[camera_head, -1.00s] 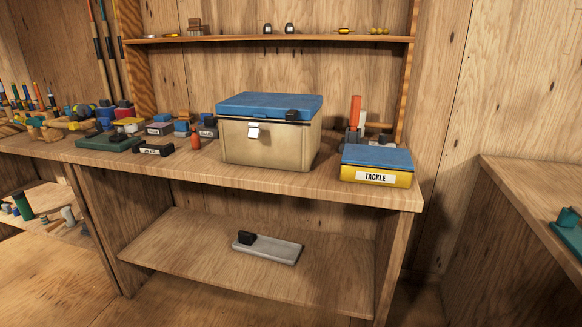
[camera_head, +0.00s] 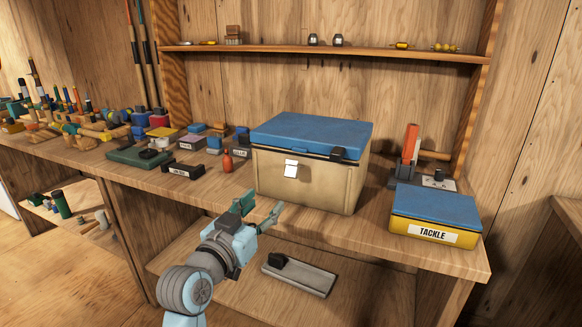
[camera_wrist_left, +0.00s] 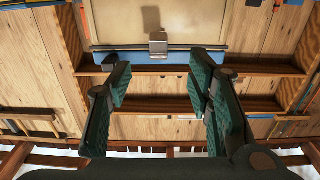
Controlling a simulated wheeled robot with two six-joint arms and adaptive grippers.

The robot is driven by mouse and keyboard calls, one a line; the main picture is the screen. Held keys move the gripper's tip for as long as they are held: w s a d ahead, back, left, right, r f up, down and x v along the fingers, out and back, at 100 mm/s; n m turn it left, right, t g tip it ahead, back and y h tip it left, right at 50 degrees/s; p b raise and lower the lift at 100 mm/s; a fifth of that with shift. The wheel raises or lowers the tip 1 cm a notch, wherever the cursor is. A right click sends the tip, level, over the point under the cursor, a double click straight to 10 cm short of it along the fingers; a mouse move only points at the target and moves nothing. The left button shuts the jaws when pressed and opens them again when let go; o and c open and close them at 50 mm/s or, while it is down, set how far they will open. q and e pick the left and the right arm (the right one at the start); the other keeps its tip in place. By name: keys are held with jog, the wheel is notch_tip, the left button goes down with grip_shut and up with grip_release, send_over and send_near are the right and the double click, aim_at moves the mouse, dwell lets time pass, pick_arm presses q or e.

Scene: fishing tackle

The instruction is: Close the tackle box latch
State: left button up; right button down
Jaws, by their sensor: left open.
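The beige tackle box (camera_head: 305,185) stands on the bench with its blue lid (camera_head: 312,137) down. A pale metal latch (camera_head: 291,169) is on its front, just under the lid edge. My left gripper (camera_head: 262,208) is open and empty, in front of and below the latch, apart from the box. In the left wrist view the picture looks upside down: the latch (camera_wrist_left: 158,45) shows beyond the two spread green fingers (camera_wrist_left: 161,88), about midway between them. Whether the latch is fastened is hard to tell. My right gripper is not in view.
A yellow box labelled TACKLE (camera_head: 432,222) with a blue lid stands to the right. A grey tray (camera_head: 299,274) lies on the lower shelf. The bench front edge is near my gripper.

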aim_at(289, 176)
pick_arm(q)
jog(key=b+x, duration=0.3)
jog(key=x, duration=0.9)
jog(key=shift+w+d+r, duration=0.1)
jog(key=shift+w+d, duration=0.1)
jog(key=shift+w, duration=0.1)
jog(key=shift+w+d+r, duration=0.15)
jog(key=shift+w, duration=0.25)
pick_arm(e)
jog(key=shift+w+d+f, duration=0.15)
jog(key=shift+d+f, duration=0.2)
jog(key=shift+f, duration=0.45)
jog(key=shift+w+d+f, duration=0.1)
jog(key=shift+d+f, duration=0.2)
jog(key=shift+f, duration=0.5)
pick_arm(q)
jog(key=shift+c, duration=0.6)
